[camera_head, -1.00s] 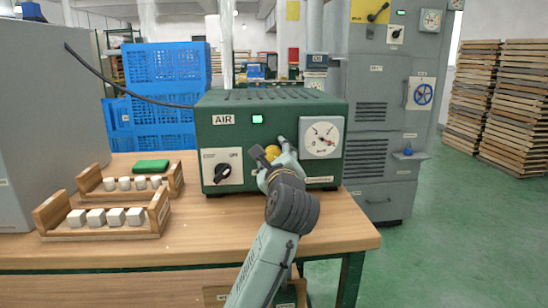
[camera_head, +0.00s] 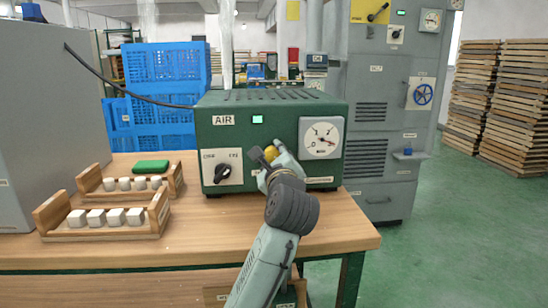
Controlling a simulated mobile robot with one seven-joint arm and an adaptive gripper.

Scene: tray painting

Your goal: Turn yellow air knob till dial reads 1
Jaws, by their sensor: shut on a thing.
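The yellow air knob (camera_head: 271,152) is on the front of the green box marked AIR (camera_head: 275,110), and my arm covers part of it. My gripper (camera_head: 271,157) is at the knob and shut on it. The white round dial (camera_head: 321,138) sits on the box front to the right of the knob. A black switch (camera_head: 223,173) is on a white plate to the left of the knob.
The box stands on a wooden table (camera_head: 340,220). Two wooden trays (camera_head: 100,235) with several white blocks and a green pad (camera_head: 151,166) lie at the left. A grey cabinet (camera_head: 380,150) and stacked wooden boards (camera_head: 500,100) stand behind on the right.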

